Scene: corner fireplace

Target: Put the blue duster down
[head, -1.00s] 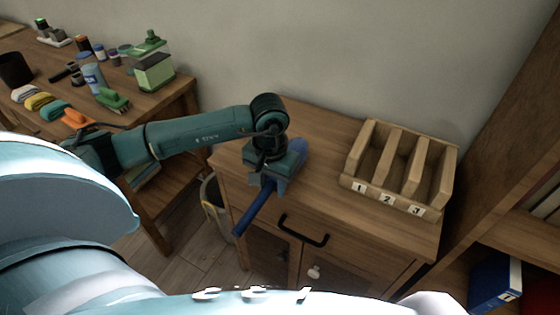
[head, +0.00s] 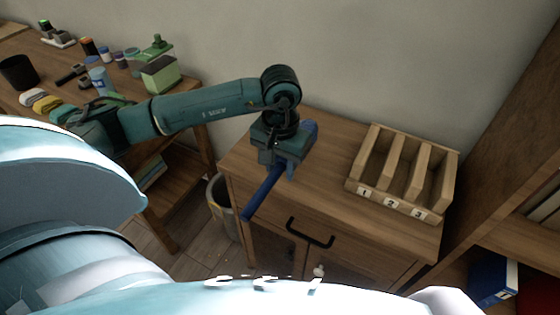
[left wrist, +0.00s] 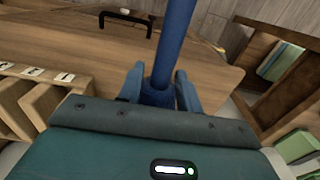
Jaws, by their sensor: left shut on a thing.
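My left gripper (head: 277,160) is shut on the blue duster (head: 262,193). The duster's blue handle points toward the front left of the small wooden cabinet, and a blue part shows behind the gripper. In the left wrist view the duster (left wrist: 174,45) runs up between the two fingers of the left gripper (left wrist: 160,90). The gripper is over the left part of the cabinet top (head: 328,160). I cannot tell whether the duster touches the top. My right gripper is not in view.
A wooden rack (head: 404,172) with three numbered slots stands on the cabinet's right side. A black handle (head: 310,233) is on the drawer front. A bin (head: 222,205) stands left of the cabinet. A cluttered table (head: 112,75) is at left. The cabinet top between gripper and rack is clear.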

